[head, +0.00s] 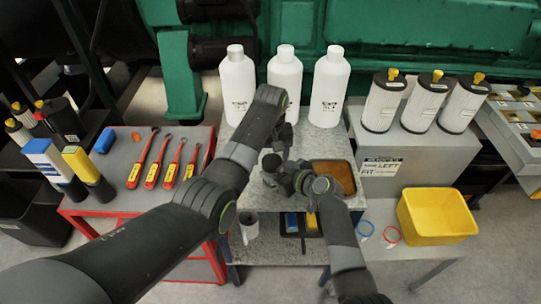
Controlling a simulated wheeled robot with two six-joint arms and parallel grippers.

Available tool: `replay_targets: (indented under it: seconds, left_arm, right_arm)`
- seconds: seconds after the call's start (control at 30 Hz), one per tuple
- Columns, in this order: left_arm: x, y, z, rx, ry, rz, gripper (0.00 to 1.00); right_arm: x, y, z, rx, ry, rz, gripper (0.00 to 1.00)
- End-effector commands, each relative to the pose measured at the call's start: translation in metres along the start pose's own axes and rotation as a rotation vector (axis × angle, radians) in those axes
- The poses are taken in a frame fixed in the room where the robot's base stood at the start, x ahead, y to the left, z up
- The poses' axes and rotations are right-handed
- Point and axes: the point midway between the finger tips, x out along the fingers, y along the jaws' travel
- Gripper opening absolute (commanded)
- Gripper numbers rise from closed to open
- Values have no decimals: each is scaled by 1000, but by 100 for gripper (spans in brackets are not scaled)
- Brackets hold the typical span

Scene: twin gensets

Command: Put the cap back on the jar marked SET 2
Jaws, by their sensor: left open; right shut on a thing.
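My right gripper (284,177) is shut on a small dark thing (271,162) above the grey bench (248,195). What it is cannot be told at this size; the fingers hide most of it. A bit of white shows at its left edge. My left gripper (281,142) is open, pointing down just above and behind the right one. Three white bottles stand upright at the bench's back: left (238,85), middle (292,76) and right (328,90). Their labels are too small to read. No SET 2 marking can be made out, and no loose cap is clearly visible.
An amber tray (345,178) lies right of my grippers. A red table (120,198) with several red-handled tools is at left. White filter canisters (383,102) and a yellow bin (436,214) are at right. A white roll (249,226) sits on the lower shelf.

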Motion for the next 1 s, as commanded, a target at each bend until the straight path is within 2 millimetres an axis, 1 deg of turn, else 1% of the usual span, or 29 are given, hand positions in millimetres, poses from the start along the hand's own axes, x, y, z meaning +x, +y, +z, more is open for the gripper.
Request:
replay_targets:
  seconds: [0.03, 0.2, 0.3, 0.4, 0.63, 0.7, 0.73, 0.77, 0.93, 1.0]
  left_arm:
    - [-4, 5, 2, 5, 0, 10, 72]
    - [-28, 3, 1, 4, 2, 7, 72]
    - [-38, 3, 1, 4, 1, 6, 72]
    - [-43, 2, 1, 3, 0, 5, 72]
    - [-44, 2, 1, 2, -1, 3, 72]
    - [-45, 2, 1, 4, -1, 3, 63]
    - [-47, 2, 0, 8, 0, 3, 61]
    - [-50, 2, 0, 14, 1, 3, 61]
    - [-79, 2, 0, 82, 3, 4, 61]
    - [-84, 1, 0, 97, 0, 3, 61]
  right_arm:
    - [2, -4, -2, 3, 3, -8, 0]
    - [1, -3, -2, 3, 3, -6, 0]
    - [1, -2, -1, 2, 2, -4, 0]
    - [1, -2, -1, 2, 2, -4, 0]
    - [1, -1, -1, 2, 2, -2, 0]
    - [1, -1, -1, 2, 2, -2, 0]
    - [1, -1, -1, 2, 2, -2, 0]
    - [1, -1, -1, 2, 2, -2, 0]
    - [0, -1, -1, 1, 1, -2, 0]
    - [1, -1, -1, 1, 1, -2, 0]
